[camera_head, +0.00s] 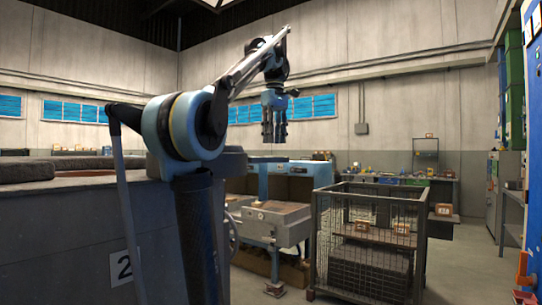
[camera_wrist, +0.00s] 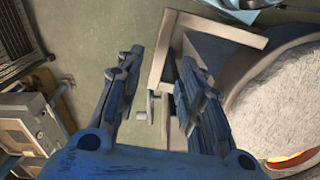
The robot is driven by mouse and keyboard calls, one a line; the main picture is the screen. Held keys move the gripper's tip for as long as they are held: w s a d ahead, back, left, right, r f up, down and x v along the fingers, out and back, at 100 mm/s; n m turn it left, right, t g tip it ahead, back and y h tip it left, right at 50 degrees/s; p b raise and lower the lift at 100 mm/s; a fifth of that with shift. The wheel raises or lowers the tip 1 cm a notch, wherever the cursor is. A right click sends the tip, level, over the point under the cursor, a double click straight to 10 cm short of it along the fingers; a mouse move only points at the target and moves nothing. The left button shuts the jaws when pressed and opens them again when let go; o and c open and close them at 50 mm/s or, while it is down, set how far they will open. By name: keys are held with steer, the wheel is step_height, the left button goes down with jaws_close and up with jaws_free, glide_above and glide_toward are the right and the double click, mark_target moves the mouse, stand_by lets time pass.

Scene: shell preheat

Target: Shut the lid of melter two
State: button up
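Melter two is the large grey block (camera_head: 60,235) with a "2" plate (camera_head: 121,267) at the left of the head view. Dark thick slabs lie on its top; I cannot tell which is the lid. In the wrist view a round pale, rough surface (camera_wrist: 275,105) lies at the right, with an orange glow at its lower edge. A pale angular bar (camera_wrist: 215,28) stands beside it, and a small grey crank-like piece (camera_wrist: 150,105) appears between my fingers. My gripper (camera_head: 274,138) is raised, pointing down, fingers apart and holding nothing; it also shows in the wrist view (camera_wrist: 160,60).
A wire-mesh cage (camera_head: 335,225) with boxes inside stands right of centre. A blue and grey bench machine (camera_head: 268,235) stands behind my arm. A handwheel (camera_head: 232,230) is at the melter's right side. Open floor (camera_head: 460,260) lies at the right.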

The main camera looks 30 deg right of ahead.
steer(key=shift+f, duration=3)
steer(key=shift+c, duration=0.2)
jaws_close()
